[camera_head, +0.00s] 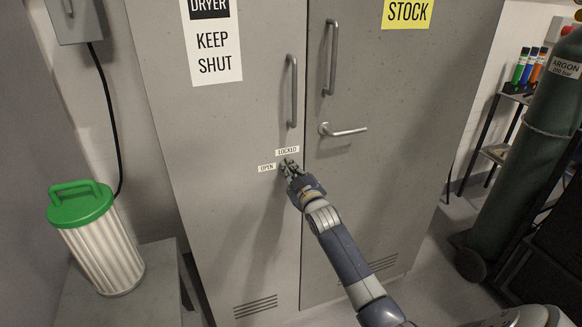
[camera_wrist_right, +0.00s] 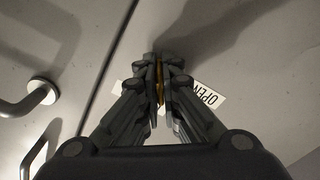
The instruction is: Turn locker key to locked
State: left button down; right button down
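The grey locker (camera_head: 225,130) stands ahead with its doors shut. A small LOCKED label (camera_head: 287,151) and, to its lower left, an OPEN label (camera_head: 267,167) are on the left door near the door seam. My right gripper (camera_head: 289,166) is at the lock just below and right of these labels. In the right wrist view its fingers (camera_wrist_right: 161,80) are closed around the thin brass key (camera_wrist_right: 161,82), which shows as a narrow strip between them. The lock face is hidden, and I cannot tell which label the key points to. The OPEN label (camera_wrist_right: 208,95) shows beside the fingers. My left gripper is out of view.
The lever handle (camera_head: 343,130) and two upright pull handles (camera_head: 292,90) (camera_head: 330,58) stick out above the lock. A green-lidded bin (camera_head: 100,250) stands at left. A green argon cylinder (camera_head: 525,140) and a small rack (camera_head: 500,150) are at right.

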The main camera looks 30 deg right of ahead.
jog(key=m+p, duration=0.1)
jog(key=m, duration=0.2)
jog(key=shift+m, duration=0.3)
jog(key=shift+m+p, duration=0.3)
jog(key=shift+m, duration=1.4)
jog(key=c, duration=1.8)
grip_release()
jog(key=shift+s, duration=0.1)
jog(key=v, duration=1.1)
jog(key=shift+s+a, duration=0.2)
jog(key=shift+s, duration=0.2)
